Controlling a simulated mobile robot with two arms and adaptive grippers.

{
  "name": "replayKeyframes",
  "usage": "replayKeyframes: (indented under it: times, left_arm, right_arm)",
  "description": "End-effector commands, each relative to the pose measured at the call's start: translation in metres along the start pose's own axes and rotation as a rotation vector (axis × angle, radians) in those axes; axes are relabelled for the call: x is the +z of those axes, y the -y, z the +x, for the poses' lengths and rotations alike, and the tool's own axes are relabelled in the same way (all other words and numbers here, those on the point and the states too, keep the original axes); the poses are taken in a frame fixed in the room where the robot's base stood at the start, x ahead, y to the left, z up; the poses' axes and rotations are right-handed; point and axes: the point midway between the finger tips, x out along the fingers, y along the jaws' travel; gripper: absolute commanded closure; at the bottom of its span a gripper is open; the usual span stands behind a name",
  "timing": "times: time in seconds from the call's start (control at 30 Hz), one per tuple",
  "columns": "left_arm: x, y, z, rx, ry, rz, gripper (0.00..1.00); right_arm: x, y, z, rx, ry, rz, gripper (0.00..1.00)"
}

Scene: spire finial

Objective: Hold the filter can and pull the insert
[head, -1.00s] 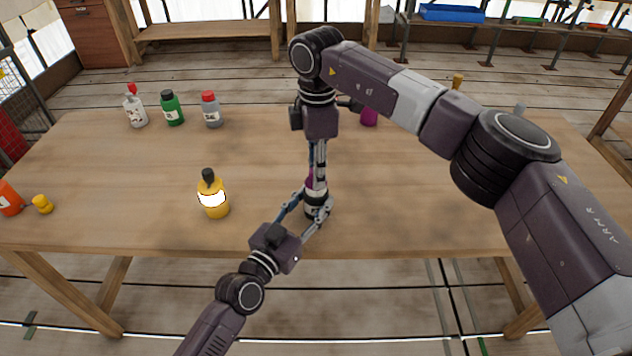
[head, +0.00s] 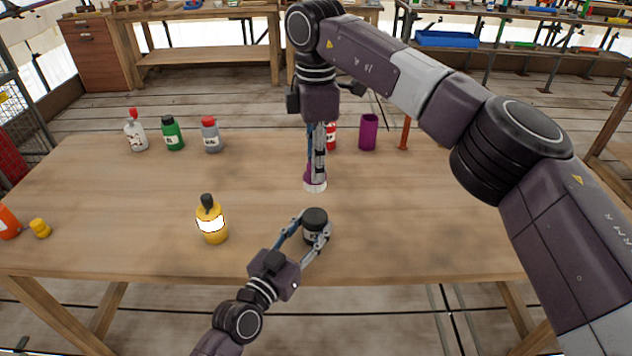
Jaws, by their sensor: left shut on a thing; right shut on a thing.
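The filter can (head: 316,219), dark with a pale band, stands upright near the table's front edge. My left gripper (head: 317,238) is shut around its side, its fingers covering part of the label. The insert (head: 314,186), purple with a white lower end, shows just above and behind the can in the picture. My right gripper (head: 317,172) points straight down and is shut on the insert, hiding much of its upper part. The insert's white end appears clear of the can; its exact height is hard to tell.
A yellow bottle (head: 210,223) stands left of the can. A purple cup (head: 368,132), a red-and-white container (head: 331,137) and an orange post (head: 404,133) are behind. White, green and grey bottles stand back left. The table's (head: 440,210) right side is clear.

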Motion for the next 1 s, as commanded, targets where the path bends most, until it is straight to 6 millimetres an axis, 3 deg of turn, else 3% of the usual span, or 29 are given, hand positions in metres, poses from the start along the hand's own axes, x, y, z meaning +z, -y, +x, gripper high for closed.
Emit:
replayKeyframes:
  times: [0.13, 0.6, 0.93, 0.97, 1.0]
  left_arm:
    - [0.0, 0.0, 0.0, 0.0, 0.0, 0.0, 0.86]
    - [0.0, 0.0, 0.0, 0.0, 0.0, 0.0, 0.86]
    - [0.0, 0.0, 0.0, 0.0, 0.0, 0.0, 0.86]
    - [0.0, 0.0, 0.0, 0.0, 0.0, 0.0, 0.56]
    - [0.0, 0.0, 0.0, 0.0, 0.0, 0.0, 0.52]
  right_arm:
    - [0.0, 0.0, -0.015, 0.0, -0.001, 0.0, 0.93]
    - [0.0, 0.0, -0.039, 0.0, -0.001, 0.0, 0.93]
    - [0.0, 0.0, -0.043, -0.001, -0.001, -0.001, 0.93]
    - [0.0, 0.0, -0.043, -0.001, -0.001, -0.001, 0.93]
    - [0.0, 0.0, -0.043, -0.001, -0.001, -0.001, 0.93]
